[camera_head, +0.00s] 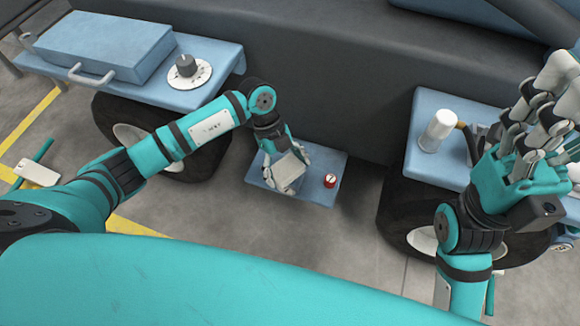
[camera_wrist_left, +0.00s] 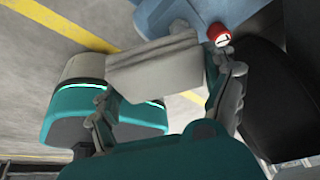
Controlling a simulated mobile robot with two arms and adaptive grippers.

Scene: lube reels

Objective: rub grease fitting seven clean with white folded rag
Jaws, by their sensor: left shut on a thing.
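My left gripper (camera_head: 284,160) is shut on the white folded rag (camera_head: 288,175) and holds it over the blue step plate (camera_head: 312,161). In the left wrist view the rag (camera_wrist_left: 155,64) lies flat between the fingers of the left gripper (camera_wrist_left: 165,82). A small red round fitting with a pale, dark-marked top (camera_head: 330,181) sits on the plate just right of the rag. It also shows at the rag's upper right in the wrist view (camera_wrist_left: 220,36). No number on it is readable. My right gripper (camera_head: 540,115) is raised at the right, fingers spread and empty.
A blue case (camera_head: 105,45) and a dark knob on a white dial (camera_head: 187,68) are on the left blue shelf. A white cylinder (camera_head: 437,132) stands on the right blue shelf (camera_head: 428,163). Black wheels flank the step plate below the dark machine wall.

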